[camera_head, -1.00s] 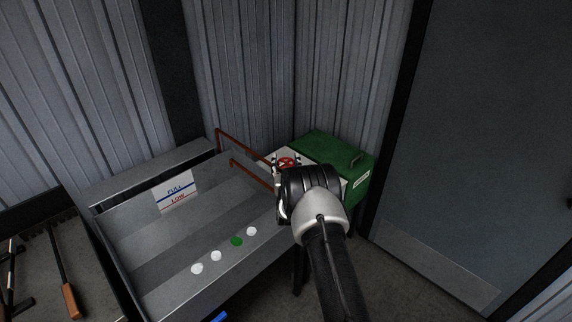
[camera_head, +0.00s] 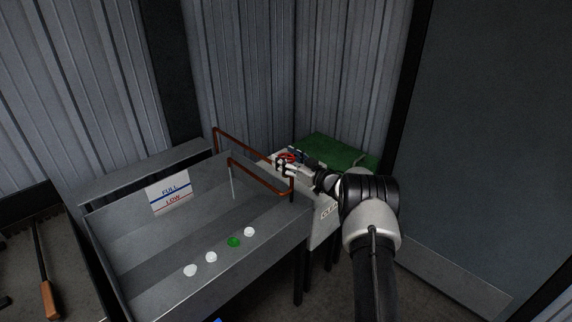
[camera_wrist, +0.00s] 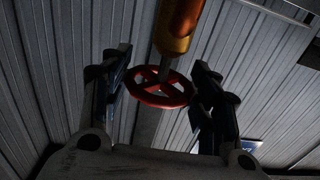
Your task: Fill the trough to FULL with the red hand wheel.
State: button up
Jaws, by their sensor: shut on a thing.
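The red hand wheel (camera_head: 287,156) is at the copper pipe by the trough's far right corner. In the wrist view the red wheel (camera_wrist: 160,99) sits on a stem below a brass-coloured body, between my two fingers. My gripper (camera_head: 284,165) is shut on the wheel; in the head view its fingers partly cover it. The grey metal trough (camera_head: 120,228) stands at left centre. A sign (camera_head: 168,192) on its back wall reads FULL by a blue line and LOW by a red line. A thin pale vertical streak hangs below the copper spout. I cannot tell the water level.
The copper pipe (camera_head: 262,180) loops over the trough's right end. Several white discs and one green disc (camera_head: 234,242) lie along its front. A green-topped box (camera_head: 335,150) stands behind my arm. A tool bench is at far left, a dark door at right.

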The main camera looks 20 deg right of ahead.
jog(key=shift+n+g+y+b, duration=0.3)
jog(key=shift+n+y, duration=0.2)
jog(key=shift+y, duration=0.2)
jog(key=shift+r, duration=0.1)
jog(key=o, duration=1.1)
jog(key=shift+c, duration=0.2)
jog(key=v, duration=1.2)
jog(key=shift+w+d, duration=0.1)
